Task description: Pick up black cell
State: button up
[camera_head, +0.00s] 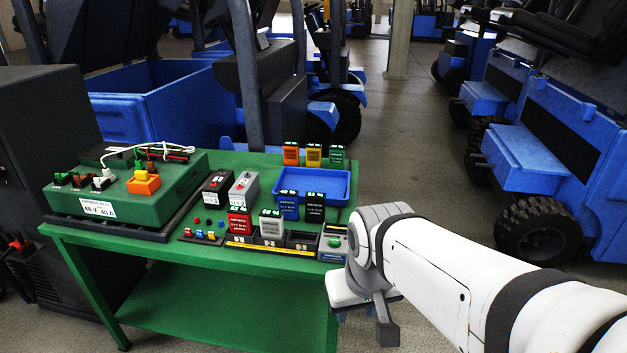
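The black cell (315,208) stands upright on the green table, just right of a blue cell (288,206) and in front of the blue tray. It has a label with light print that is too small to read. My arm reaches in from the right, and my gripper (364,318) hangs off the table's front right corner, right of and nearer than the black cell, apart from it. The fingers are small and partly hidden by my wrist, so I cannot tell whether they are open or shut.
A holder (270,246) in front carries a red cell (239,221) and a white cell (271,226). Orange, yellow and green cells stand behind the blue tray (344,186). A black battery (214,190), a grey battery (243,190) and a green unit (175,197) stand left.

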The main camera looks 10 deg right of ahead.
aim_at(315, 202)
jog(key=z, duration=0.05)
jog(key=i, duration=1)
jog(key=z, duration=0.05)
